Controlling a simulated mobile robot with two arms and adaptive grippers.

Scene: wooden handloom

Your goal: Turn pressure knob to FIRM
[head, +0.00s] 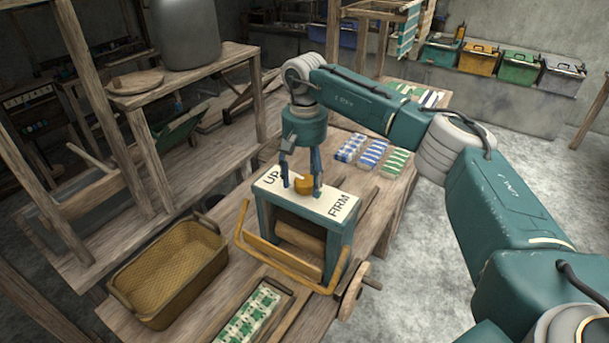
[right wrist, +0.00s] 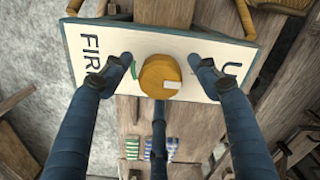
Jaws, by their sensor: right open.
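The pressure knob (head: 304,185) is a round ochre knob on the white top plate (head: 270,186) of a small teal press (head: 335,232). The plate reads UP at one end and FIRM at the other. In the right wrist view the knob (right wrist: 158,74) has a pale mark on its lower right, on the UP side. A bit of green shows on the plate beside the left finger, towards FIRM. My right gripper (head: 301,190) points down over the plate, open, its fingers (right wrist: 161,60) on either side of the knob with gaps visible. My left gripper is not in view.
A wicker basket (head: 130,275) and a green-white patterned tray (head: 250,315) are in front. Folded cloths (head: 372,153) lie behind.

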